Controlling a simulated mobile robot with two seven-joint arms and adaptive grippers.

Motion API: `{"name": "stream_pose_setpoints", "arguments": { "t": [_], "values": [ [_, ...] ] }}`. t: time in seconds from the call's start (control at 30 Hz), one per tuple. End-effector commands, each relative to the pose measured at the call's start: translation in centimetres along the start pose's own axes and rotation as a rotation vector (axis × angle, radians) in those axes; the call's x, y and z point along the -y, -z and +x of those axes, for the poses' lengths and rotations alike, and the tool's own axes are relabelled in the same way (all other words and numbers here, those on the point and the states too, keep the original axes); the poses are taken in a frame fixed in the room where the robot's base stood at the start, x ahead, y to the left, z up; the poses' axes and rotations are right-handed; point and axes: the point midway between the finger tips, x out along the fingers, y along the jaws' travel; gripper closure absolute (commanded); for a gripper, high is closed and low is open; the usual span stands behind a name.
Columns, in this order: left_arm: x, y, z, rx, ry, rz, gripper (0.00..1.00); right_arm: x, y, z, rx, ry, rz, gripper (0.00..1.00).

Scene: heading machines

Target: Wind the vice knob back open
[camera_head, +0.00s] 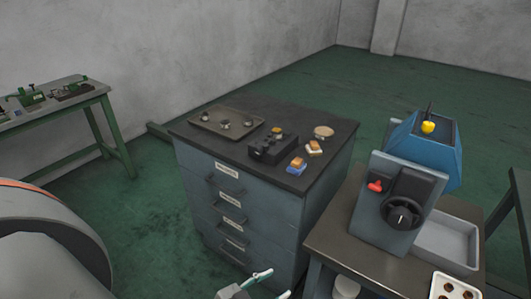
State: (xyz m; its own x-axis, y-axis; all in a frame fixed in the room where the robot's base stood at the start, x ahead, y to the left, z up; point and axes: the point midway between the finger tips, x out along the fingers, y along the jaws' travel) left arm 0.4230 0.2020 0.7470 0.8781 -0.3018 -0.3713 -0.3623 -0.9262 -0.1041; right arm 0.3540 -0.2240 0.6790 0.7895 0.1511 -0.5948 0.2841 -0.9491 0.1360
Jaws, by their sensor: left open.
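A black round knob (402,214) sits on the sloped grey panel (378,228) of a small machine at the right. A black block-like device (272,149) stands on the drawer cabinet. It may be the vice, but its parts are too small to tell. A green device (30,96) sits on the bench at the far left, and I cannot tell whether it is a vice. My left gripper (276,283) is at the bottom edge, in front of the cabinet. Its pale green-tipped fingers are apart and empty, touching none of these things. My right gripper is not in view.
The cabinet's dark top (335,140) holds a tray (197,122) with small round parts, small coloured blocks and a round tan piece. A red switch (375,186) is beside the black knob. A grey bin (450,243) stands right of the panel. Green floor is clear behind.

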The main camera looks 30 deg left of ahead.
Motion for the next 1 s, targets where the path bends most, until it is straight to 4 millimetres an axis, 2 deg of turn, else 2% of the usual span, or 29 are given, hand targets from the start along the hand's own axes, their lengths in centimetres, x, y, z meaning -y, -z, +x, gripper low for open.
{"name": "stream_pose_setpoints", "arguments": {
  "t": [0.03,0.1,0.2,0.27,0.4,0.47,0.5,0.6,0.7,0.8,0.9,1.0],
  "values": [
    [0.9,2.1,1.9,-0.106,-0.029,0.023,0.55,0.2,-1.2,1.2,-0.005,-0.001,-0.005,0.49],
    [2.1,5.7,3.3,-0.248,-0.065,0.031,0.55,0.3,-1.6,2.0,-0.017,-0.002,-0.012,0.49],
    [4.3,10.2,4.3,-0.422,-0.093,0.03,0.55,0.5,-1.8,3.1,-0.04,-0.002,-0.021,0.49],
    [6.2,12.2,4.5,-0.507,-0.096,0.023,0.55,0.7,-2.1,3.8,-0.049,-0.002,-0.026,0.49],
    [11.8,15.4,4.8,-0.654,-0.054,-0.01,0.55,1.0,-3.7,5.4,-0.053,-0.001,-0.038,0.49],
    [14.8,16.2,4.9,-0.693,-0.015,-0.027,0.55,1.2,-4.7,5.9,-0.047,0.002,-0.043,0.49],
    [16.9,16.5,4.9,-0.713,0.017,-0.04,0.55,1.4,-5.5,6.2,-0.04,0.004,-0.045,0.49],
    [22.0,16.8,4.9,-0.739,0.111,-0.066,0.55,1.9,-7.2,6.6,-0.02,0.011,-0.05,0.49],
    [26.4,16.8,4.6,-0.747,0.202,-0.085,0.55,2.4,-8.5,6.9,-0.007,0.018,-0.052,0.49],
    [29.2,16.9,4.2,-0.749,0.267,-0.096,0.55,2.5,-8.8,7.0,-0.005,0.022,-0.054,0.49],
    [30.6,17.1,4.0,-0.751,0.299,-0.102,0.55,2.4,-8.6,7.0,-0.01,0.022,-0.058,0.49],
    [31.1,17.7,4.2,-0.755,0.307,-0.103,0.55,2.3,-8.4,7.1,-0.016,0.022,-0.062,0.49]
  ]
}}
